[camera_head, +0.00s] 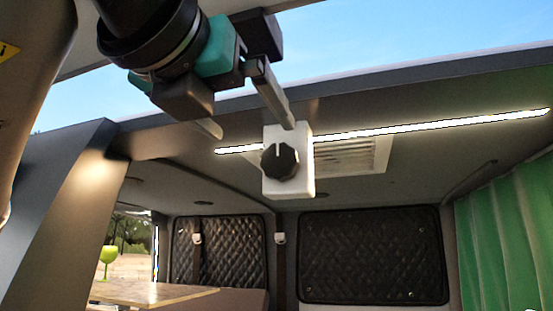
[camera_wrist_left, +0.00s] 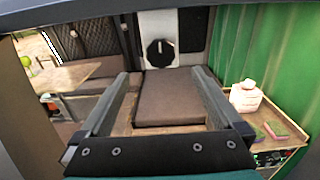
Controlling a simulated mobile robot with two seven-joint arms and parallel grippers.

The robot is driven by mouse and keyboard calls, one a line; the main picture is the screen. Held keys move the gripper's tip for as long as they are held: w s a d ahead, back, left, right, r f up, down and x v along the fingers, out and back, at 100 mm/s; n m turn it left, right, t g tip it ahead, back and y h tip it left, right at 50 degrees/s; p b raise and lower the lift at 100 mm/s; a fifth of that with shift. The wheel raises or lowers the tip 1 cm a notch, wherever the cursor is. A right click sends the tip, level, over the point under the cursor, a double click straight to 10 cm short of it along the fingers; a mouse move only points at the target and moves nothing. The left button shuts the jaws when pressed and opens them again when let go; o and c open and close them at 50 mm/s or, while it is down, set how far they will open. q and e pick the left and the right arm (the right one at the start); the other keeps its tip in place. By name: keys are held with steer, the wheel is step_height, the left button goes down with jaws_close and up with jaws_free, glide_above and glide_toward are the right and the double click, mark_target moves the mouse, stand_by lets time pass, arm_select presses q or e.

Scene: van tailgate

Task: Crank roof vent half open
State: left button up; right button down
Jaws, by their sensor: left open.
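The roof vent (camera_head: 352,157) is a pale slatted panel in the van ceiling, partly hidden behind a white block (camera_head: 301,188). The block carries a black faceted knob (camera_head: 280,162) whose white mark points up. In the left wrist view the knob (camera_wrist_left: 160,53) sits just beyond the fingertips, about midway between them, on its white plate (camera_wrist_left: 188,28). My left gripper (camera_head: 250,127) comes in from the upper left, open and empty. One finger overlaps the top of the block in the head view; I cannot tell if it touches. My right gripper is not in view.
A bright light strip (camera_head: 430,124) crosses the ceiling by the vent. The dark roof edge (camera_head: 400,85) runs below my arm. A green curtain (camera_head: 510,240) hangs at right.

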mark_target(278, 156)
arm_select(q)
steer(key=p+x, duration=0.4)
steer(key=x, duration=0.6)
steer(key=shift+w, duration=0.15)
steer(key=shift+x, duration=0.75)
steer(key=shift+f, duration=0.1)
steer(key=c, duration=1.3)
steer(key=shift+c, duration=0.2)
